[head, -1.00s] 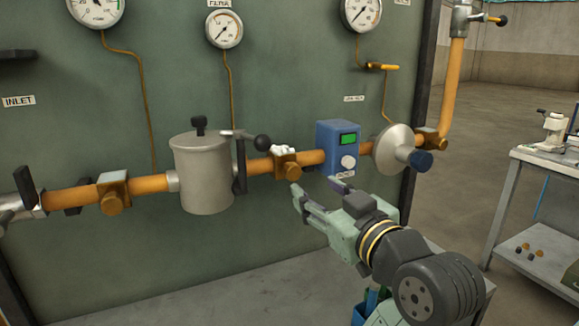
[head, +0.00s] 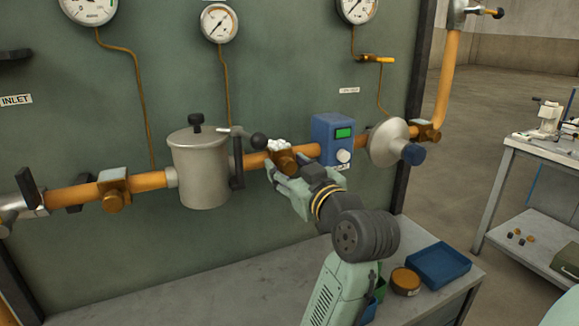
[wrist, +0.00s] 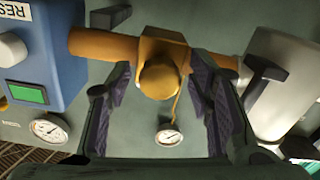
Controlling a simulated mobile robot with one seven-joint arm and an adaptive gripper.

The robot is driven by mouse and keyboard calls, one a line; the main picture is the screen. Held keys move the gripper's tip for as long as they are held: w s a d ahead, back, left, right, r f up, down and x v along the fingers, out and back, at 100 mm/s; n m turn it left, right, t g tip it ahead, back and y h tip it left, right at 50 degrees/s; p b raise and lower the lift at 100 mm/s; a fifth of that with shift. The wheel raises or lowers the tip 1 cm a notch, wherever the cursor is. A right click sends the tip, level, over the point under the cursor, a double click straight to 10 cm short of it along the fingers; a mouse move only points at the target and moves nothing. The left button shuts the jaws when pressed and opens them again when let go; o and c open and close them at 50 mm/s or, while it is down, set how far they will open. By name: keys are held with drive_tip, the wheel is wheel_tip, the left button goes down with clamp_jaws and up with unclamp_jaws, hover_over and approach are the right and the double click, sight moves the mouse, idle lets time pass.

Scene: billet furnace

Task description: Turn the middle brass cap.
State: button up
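The middle brass cap (head: 284,161) sits on a square brass fitting on the copper pipe, between the grey canister and the blue box. In the wrist view the round cap (wrist: 158,80) faces me, near the centre. My gripper (head: 281,172) is at the cap in the head view and partly covers it. In the wrist view my gripper (wrist: 160,88) is open, one dark padded finger on each side of the cap. Gaps show between the cap and both fingers.
The grey canister (head: 202,170) with a black-knobbed lever stands left of the cap. A blue box (head: 333,139) with a green screen is on the right. Similar brass caps show at far left (head: 114,201) and far right (head: 428,131). A blue tray (head: 438,266) lies on the bench below.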

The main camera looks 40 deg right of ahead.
clamp_jaws()
idle(0.4)
drive_tip(key=shift+m, duration=0.5)
drive_tip(key=m, duration=0.5)
drive_tip(key=shift+m, duration=0.3)
drive_tip(key=m, duration=0.6)
drive_tip(key=shift+m, duration=0.4)
drive_tip(key=shift+o, duration=0.4)
unclamp_jaws()
